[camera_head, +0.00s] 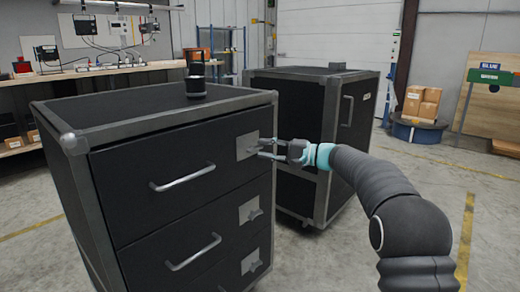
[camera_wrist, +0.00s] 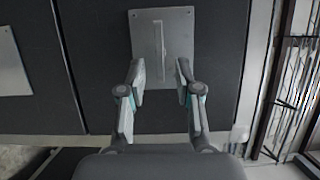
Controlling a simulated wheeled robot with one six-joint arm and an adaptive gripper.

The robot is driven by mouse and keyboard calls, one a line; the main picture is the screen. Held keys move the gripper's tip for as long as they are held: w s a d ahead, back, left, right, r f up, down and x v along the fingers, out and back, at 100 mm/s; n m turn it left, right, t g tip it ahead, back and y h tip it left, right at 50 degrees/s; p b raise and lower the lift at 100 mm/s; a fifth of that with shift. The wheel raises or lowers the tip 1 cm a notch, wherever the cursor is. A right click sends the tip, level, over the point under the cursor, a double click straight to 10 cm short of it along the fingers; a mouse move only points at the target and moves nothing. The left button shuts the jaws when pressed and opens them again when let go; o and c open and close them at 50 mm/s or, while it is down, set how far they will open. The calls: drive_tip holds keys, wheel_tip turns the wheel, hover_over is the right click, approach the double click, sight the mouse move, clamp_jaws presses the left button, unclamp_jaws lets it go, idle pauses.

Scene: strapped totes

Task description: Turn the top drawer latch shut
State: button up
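The top drawer (camera_head: 165,175) is the uppermost dark front of the near cabinet and looks closed. Its latch is a light grey square plate (camera_head: 247,145) at the right end of the drawer. In the wrist view the latch plate (camera_wrist: 177,40) is straight ahead, with a thin raised piece (camera_wrist: 158,35) running lengthwise on it. My gripper (camera_head: 264,148) reaches in from the right, just in front of the plate. In the wrist view my gripper (camera_wrist: 160,75) is open, its two fingers apart with nothing between them. Contact with the latch cannot be told.
Two lower latches (camera_head: 250,211) sit below on the same cabinet, and bar handles (camera_head: 183,177) stick out from the drawers. A black cup-like object (camera_head: 196,88) stands on the cabinet. A second dark cabinet (camera_head: 299,125) stands close behind my gripper.

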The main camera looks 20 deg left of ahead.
drive_tip(key=d, duration=0.9)
drive_tip(key=shift+d, duration=0.3)
drive_tip(key=shift+f, duration=0.1)
wheel_tip(320, 180, down, 10)
drive_tip(key=d+m+h, duration=0.1)
drive_tip(key=m+h, duration=0.1)
drive_tip(key=h, duration=0.1)
drive_tip(key=s+d+f+h, duration=0.6)
drive_tip(key=s+d+f, duration=0.1)
drive_tip(key=s, duration=0.3)
drive_tip(key=s+d+r+t+h, duration=0.2)
drive_tip(key=s+d+h, duration=0.1)
drive_tip(key=s+d, duration=0.4)
drive_tip(key=s+d+r+n+t+h+p, duration=0.1)
drive_tip(key=s+d+r+h, duration=0.1)
drive_tip(key=s+d, duration=0.6)
drive_tip(key=s+d+r+n+t+h+p, duration=0.1)
drive_tip(key=s+d+h, duration=0.3)
drive_tip(key=s, duration=1.3)
drive_tip(key=shift+d+r+t, duration=0.8)
drive_tip(key=shift+d+r, duration=0.05)
drive_tip(key=shift+d, duration=0.95)
